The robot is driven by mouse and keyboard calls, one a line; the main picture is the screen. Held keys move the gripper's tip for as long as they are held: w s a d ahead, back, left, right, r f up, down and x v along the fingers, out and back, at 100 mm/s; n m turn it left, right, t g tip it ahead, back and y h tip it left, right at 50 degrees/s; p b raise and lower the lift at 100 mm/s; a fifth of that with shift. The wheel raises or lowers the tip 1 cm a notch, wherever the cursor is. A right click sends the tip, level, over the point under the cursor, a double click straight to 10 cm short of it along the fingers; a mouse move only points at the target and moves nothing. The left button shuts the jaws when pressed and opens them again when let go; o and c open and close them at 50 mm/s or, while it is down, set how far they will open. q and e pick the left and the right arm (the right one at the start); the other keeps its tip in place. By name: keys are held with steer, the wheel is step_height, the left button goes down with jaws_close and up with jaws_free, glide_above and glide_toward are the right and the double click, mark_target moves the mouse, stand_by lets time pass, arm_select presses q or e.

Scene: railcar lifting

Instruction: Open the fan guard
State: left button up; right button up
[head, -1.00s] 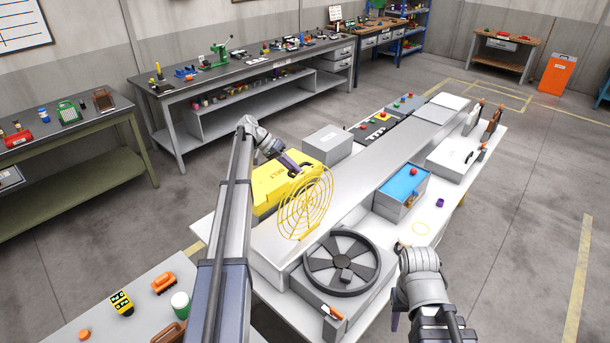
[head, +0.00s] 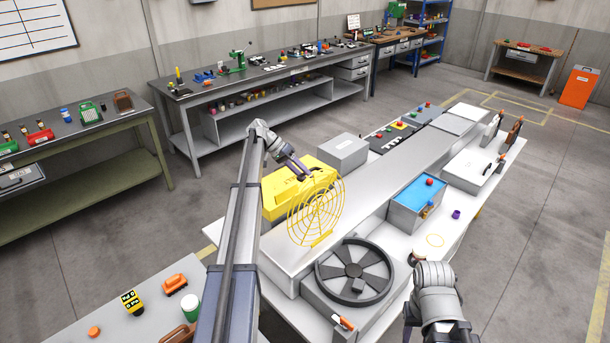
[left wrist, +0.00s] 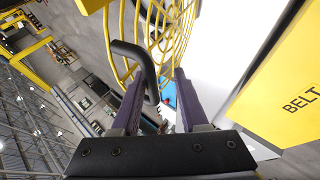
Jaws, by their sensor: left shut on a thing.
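The fan guard (head: 315,212), a round yellow wire grille, stands raised, nearly upright, at the far left edge of the fan unit. The grey fan (head: 353,271) with its dark rim lies uncovered in front of it. My left gripper (head: 304,176) is at the guard's upper part. In the left wrist view its fingers (left wrist: 157,84) are closed around the black handle (left wrist: 133,52) on the guard (left wrist: 165,30). My right arm is at the lower right, and its gripper is mostly hidden.
A yellow box (head: 285,192) marked BELT stands close behind the guard; it also shows in the left wrist view (left wrist: 285,90). A blue-topped box (head: 417,203) stands right of the fan. A small table (head: 105,325) with loose items is at lower left.

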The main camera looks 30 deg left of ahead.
arm_select(q)
steer(key=shift+o, duration=1.2)
steer(key=shift+w+a+f, duration=0.1)
steer(key=shift+a, duration=0.15)
steer(key=shift+d, duration=0.1)
steer(key=p+v, duration=0.5)
steer(key=v, duration=0.2)
steer(key=shift+a+r, duration=0.25)
steer(key=shift+r, duration=0.05)
steer(key=shift+s, duration=0.2)
